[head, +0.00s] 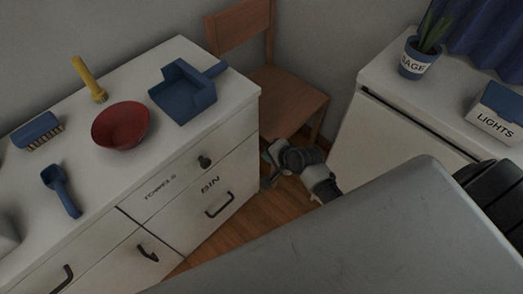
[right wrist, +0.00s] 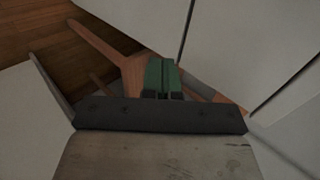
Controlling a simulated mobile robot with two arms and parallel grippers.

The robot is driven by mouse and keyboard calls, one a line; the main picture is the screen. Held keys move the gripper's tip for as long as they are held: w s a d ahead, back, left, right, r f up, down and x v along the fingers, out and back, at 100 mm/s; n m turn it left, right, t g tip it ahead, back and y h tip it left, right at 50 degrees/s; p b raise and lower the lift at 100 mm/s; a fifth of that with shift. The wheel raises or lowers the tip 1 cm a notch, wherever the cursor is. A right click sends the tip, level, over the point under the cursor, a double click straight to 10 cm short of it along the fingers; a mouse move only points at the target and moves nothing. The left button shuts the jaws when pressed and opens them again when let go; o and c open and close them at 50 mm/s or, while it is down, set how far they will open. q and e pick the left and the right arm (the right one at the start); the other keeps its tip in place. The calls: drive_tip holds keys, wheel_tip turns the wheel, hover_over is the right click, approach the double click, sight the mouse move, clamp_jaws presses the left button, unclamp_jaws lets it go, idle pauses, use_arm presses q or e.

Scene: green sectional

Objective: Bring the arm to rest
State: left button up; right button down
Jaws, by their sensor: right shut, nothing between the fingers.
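My right gripper (head: 268,165) shows in the head view between the drawer cabinet and the right-hand white cabinet, in front of the wooden chair. Its dark wrist and a grey arm link run from it toward the lower right. In the right wrist view the green fingers of the right gripper (right wrist: 162,75) are together with nothing between them. My left gripper is in neither view.
The white drawer cabinet (head: 165,140) bears a red bowl (head: 121,126), blue dustpan (head: 184,92), blue brush (head: 37,131), blue scoop (head: 60,190) and yellow flashlight (head: 89,79). A wooden chair (head: 290,98) stands behind. A plant pot (head: 418,63) and LIGHTS box (head: 497,115) are right.

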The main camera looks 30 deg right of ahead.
drive_tip(key=s+f+n+g+h+p, duration=0.3)
drive_tip(key=s+f+n, duration=0.4)
drive_tip(key=s+f, duration=1.05)
drive_tip(key=s+f+n+g, duration=0.2)
drive_tip(key=s+f+n, duration=0.2)
drive_tip(key=s, duration=0.7)
drive_tip(key=s+f+n+g+p, duration=0.1)
drive_tip(key=s+f+n, duration=0.4)
drive_tip(key=s, duration=0.6)
drive_tip(key=shift+n+g, duration=0.3)
drive_tip(key=shift+g, duration=0.6)
